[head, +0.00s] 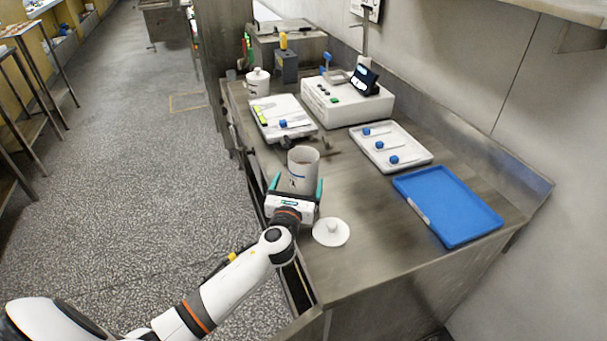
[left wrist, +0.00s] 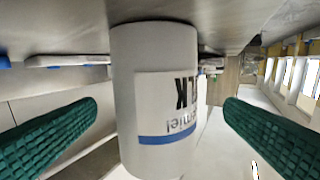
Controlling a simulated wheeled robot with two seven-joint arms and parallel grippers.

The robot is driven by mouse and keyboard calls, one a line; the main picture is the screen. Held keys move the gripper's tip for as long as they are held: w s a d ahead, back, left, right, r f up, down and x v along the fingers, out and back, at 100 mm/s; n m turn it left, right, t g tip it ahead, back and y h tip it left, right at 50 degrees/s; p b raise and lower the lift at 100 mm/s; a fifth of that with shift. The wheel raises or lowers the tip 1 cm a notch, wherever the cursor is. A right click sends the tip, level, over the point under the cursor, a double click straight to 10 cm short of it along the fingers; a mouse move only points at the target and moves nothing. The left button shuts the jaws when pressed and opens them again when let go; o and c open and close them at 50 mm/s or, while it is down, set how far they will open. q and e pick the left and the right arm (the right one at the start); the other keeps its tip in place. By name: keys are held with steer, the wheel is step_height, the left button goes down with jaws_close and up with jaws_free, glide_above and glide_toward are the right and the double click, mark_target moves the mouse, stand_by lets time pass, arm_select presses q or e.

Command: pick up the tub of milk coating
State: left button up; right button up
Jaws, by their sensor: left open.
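The tub of milk coating (head: 303,165) is a white, open-topped cylinder standing on the steel bench near its left edge. In the left wrist view the tub (left wrist: 155,100) shows a label with a blue stripe and partly readable black letters. My left gripper (head: 296,188) is open, with one green-padded finger on each side of the tub. In the left wrist view the left gripper (left wrist: 160,135) shows gaps between both pads and the tub wall. A white lid with a knob (head: 331,232) lies on the bench to the right of the gripper. My right gripper is not in view.
A blue tray (head: 447,207) and a white tray with blue-ended tools (head: 413,158) lie to the right. Another white tray (head: 281,128), a white machine (head: 347,103) and a lidded white tub (head: 258,82) stand behind. A wall closes the right side.

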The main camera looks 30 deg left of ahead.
mark_target(306, 162)
arm_select(q)
steer(key=shift+w+a+r, duration=0.1)
steer(key=shift+w, duration=0.35)
steer(key=x, duration=0.4)
steer(key=shift+w, duration=0.25)
steer(key=shift+s, duration=0.1)
steer(key=c, duration=1.2)
steer(key=shift+r, duration=0.15)
steer(key=shift+c, duration=0.6)
